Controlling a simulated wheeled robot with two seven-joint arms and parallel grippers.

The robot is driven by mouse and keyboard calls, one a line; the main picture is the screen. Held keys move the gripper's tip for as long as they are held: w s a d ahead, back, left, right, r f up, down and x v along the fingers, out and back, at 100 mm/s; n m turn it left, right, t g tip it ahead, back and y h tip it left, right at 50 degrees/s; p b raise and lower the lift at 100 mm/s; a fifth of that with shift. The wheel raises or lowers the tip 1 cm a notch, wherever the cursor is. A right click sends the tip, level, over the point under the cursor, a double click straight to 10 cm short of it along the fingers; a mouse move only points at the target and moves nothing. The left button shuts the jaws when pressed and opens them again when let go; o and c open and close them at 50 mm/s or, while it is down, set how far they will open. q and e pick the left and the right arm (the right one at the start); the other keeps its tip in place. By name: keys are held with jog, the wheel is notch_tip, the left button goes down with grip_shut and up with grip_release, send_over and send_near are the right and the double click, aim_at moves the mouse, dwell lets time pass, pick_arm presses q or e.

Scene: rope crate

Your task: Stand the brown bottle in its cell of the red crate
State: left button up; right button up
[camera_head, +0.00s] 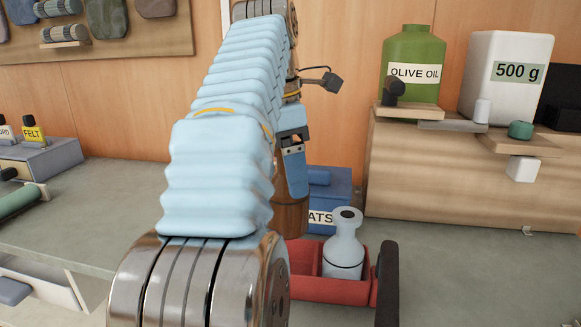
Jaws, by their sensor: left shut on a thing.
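My left arm crosses the middle of the view and hides much of what is behind it. My left gripper (294,172) points down and is shut on the brown bottle (291,217); the arm covers part of the bottle. The bottle's lower part is just behind the red crate (331,291) in the picture, its base hard to make out. A pale grey-white bottle (343,252) stands upright in the crate. The crate's left side is hidden by my arm. My right gripper is not in view.
A blue box (341,190) lettered "ATS" stands behind the crate. A dark upright piece (387,286) is at the crate's right end. A wooden shelf block (450,180) at right holds a green olive oil container (411,56) and a white 500 g container (506,72). The counter right of the crate is clear.

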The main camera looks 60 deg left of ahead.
pick_arm(q)
jog(key=shift+w, duration=0.2)
jog(key=shift+w+f, duration=0.1)
jog(key=shift+f, duration=0.05)
jog(key=shift+f+b, duration=1.65)
jog(key=shift+f, duration=1)
jog(key=shift+f+b, duration=1.9)
jog(key=shift+f, duration=0.9)
dwell(0.6)
